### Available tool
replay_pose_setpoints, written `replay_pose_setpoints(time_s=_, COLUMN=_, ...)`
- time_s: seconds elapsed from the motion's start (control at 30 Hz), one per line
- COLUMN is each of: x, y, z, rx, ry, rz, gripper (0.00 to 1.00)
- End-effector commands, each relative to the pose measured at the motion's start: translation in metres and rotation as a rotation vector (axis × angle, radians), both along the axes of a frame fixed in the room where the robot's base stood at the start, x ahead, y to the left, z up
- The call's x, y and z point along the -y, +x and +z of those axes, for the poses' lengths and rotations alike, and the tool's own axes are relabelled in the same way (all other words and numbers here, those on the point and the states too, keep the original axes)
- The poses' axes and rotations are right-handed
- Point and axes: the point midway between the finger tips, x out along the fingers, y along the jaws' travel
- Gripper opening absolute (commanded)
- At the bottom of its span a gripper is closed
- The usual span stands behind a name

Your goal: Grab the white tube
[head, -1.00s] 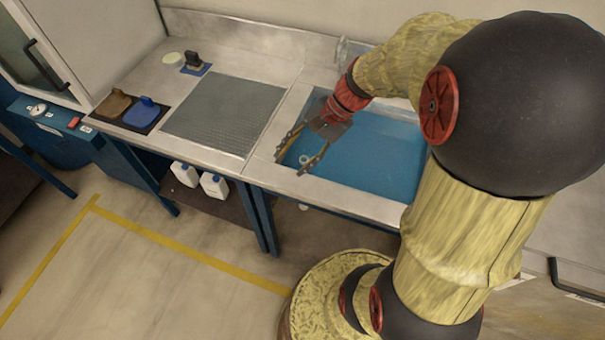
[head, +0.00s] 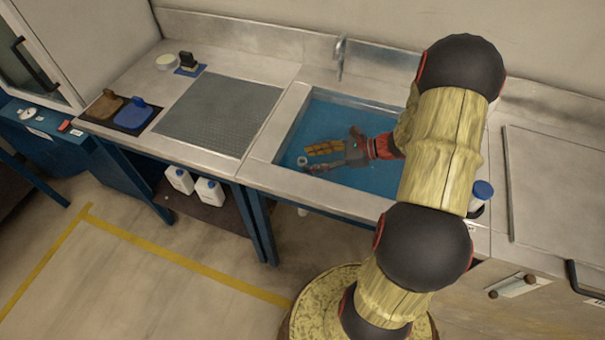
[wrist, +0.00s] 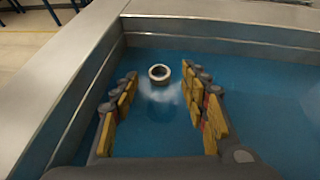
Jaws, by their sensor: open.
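The white tube (head: 303,161) shows as a small pale round end with a dark hole, in the blue-filled sink near its left side. In the wrist view the tube's ring-like end (wrist: 159,73) lies ahead, around the level of my fingertips and between their lines. The lower part of the tube is hidden by the blue water. My gripper (head: 308,159) is open, low over the sink and pointing left, with its fingers on either side of the tube's end. In the wrist view my gripper (wrist: 160,80) holds nothing, and I cannot tell contact.
The sink's metal rim (head: 262,145) surrounds the blue water (head: 345,115). A faucet (head: 340,58) stands at its back. A grey mesh panel (head: 220,115) lies left of the sink. A blue-capped bottle (head: 481,194) stands to the right, partly behind my arm.

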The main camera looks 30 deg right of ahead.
Motion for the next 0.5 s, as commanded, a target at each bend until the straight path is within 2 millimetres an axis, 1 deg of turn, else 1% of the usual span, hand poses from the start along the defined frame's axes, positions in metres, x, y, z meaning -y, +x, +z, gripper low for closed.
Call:
replay_pose_setpoints(time_s=0.03, x=-0.007, y=0.004, z=-0.008, rx=0.000, ry=0.000, rz=0.003, gripper=0.45)
replay_pose_setpoints(time_s=0.2, x=-0.022, y=0.017, z=-0.017, rx=-0.001, ry=0.001, rz=0.004, gripper=0.45)
replay_pose_setpoints(time_s=0.33, x=-0.027, y=0.022, z=-0.019, rx=0.000, ry=0.000, rz=0.002, gripper=0.45)
replay_pose_setpoints(time_s=0.5, x=-0.027, y=0.023, z=-0.018, rx=0.000, ry=0.000, rz=0.001, gripper=0.45)
